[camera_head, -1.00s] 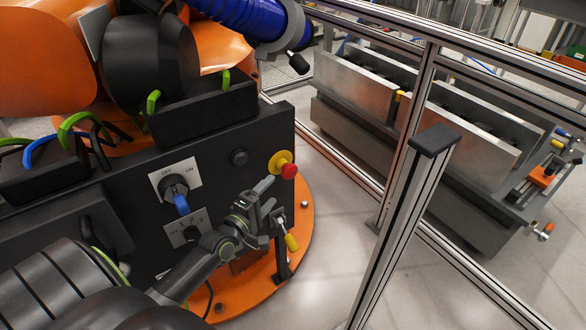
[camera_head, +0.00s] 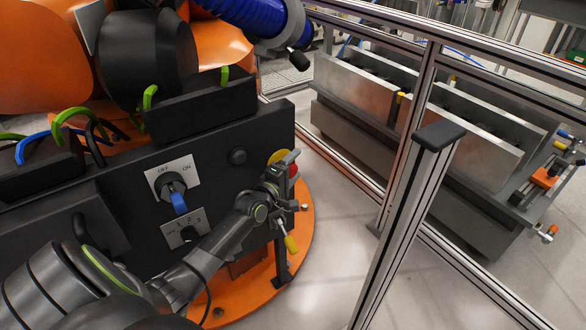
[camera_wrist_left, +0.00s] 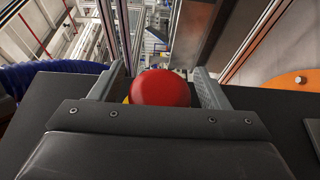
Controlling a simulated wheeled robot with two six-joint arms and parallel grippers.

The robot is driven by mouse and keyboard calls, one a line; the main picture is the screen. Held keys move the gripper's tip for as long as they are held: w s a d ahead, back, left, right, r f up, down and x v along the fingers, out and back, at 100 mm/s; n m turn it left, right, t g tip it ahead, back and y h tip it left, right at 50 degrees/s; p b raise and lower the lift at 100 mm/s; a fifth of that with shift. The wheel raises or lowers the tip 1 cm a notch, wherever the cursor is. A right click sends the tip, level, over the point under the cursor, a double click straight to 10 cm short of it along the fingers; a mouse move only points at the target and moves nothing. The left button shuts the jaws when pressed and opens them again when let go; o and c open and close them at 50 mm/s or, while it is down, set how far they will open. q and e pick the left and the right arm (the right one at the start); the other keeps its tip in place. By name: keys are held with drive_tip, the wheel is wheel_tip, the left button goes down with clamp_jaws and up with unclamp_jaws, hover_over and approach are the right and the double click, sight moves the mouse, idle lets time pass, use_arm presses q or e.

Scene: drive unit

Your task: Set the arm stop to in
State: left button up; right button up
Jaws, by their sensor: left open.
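The arm stop is a red mushroom button (camera_head: 293,170) with a yellow collar (camera_head: 276,156), on the right end of the black drive unit (camera_head: 120,190). My left gripper (camera_head: 293,179) is at the button and partly covers it in the head view. In the left wrist view, the red button (camera_wrist_left: 160,88) sits between the two spread fingers of the left gripper (camera_wrist_left: 160,80), with gaps beside it. The gripper is open and holds nothing. Whether the button is in or out cannot be told. My right gripper is not in view.
An OFF/ON rotary switch (camera_head: 172,186) with a blue handle and a numbered selector (camera_head: 187,234) are left of the button. A yellow-handled lever (camera_head: 291,243) stands just below the gripper. A metal fence post (camera_head: 405,225) rises to the right, with clear floor between.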

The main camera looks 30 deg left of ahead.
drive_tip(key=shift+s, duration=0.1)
use_arm(q)
drive_tip(key=c, duration=1.4)
drive_tip(key=shift+w+a+f+b, duration=0.1)
drive_tip(key=shift+w+a+b, duration=0.1)
drive_tip(key=shift+a+b, duration=0.4)
drive_tip(key=o, duration=1)
drive_tip(key=shift+a, duration=0.1)
drive_tip(key=o, duration=0.4)
drive_tip(key=shift+w+a, duration=0.1)
drive_tip(key=shift+a, duration=0.05)
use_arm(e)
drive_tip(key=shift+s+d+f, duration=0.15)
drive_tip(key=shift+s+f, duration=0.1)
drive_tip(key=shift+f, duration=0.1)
